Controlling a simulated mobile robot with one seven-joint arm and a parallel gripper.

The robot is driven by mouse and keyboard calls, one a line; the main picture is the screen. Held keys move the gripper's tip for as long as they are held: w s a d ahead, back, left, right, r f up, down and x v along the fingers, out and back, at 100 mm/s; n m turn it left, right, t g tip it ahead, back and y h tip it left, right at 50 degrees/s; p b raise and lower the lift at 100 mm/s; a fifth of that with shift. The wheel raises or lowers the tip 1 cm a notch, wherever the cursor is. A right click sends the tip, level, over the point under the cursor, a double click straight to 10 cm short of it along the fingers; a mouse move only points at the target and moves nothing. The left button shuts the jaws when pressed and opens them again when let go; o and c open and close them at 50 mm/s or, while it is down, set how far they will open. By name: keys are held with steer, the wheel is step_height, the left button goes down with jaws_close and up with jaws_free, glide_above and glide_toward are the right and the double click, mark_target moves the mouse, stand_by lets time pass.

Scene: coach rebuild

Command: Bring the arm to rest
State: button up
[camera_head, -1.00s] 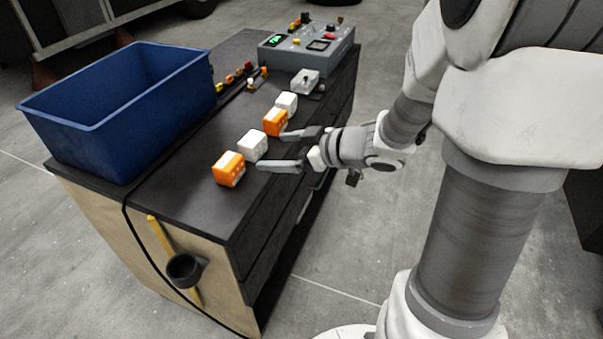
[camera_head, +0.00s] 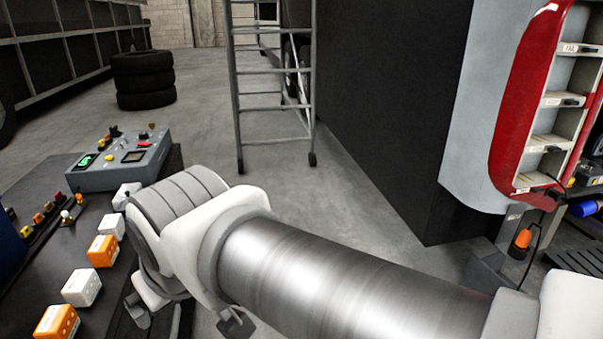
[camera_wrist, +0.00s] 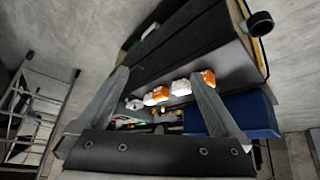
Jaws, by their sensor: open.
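My arm (camera_head: 310,275) reaches across the lower middle of the head view from the right, its bent joint beside the workbench's right edge. In the wrist view my gripper (camera_wrist: 158,75) is open, with two grey fingers spread wide and nothing held between them. The workbench (camera_wrist: 165,60) shows tilted beyond the fingers. The orange and white blocks on it appear between and behind the fingers, apart from them as far as I can tell. In the head view the gripper is mostly hidden behind or below the arm.
Orange blocks (camera_head: 102,251) and white blocks (camera_head: 82,287) stand in a row on the bench near my arm. A grey control box (camera_head: 120,162) sits at its far end. A ladder (camera_head: 272,90) and stacked tyres (camera_head: 143,80) stand beyond open floor. A blue bin (camera_wrist: 250,112) shows in the wrist view.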

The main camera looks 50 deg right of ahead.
step_height(320, 180, up, 12)
steer(key=s+a+p, duration=0.1)
steer(key=p, duration=1.2)
steer(key=shift+s+g+y, duration=0.3)
steer(key=shift+g, duration=0.1)
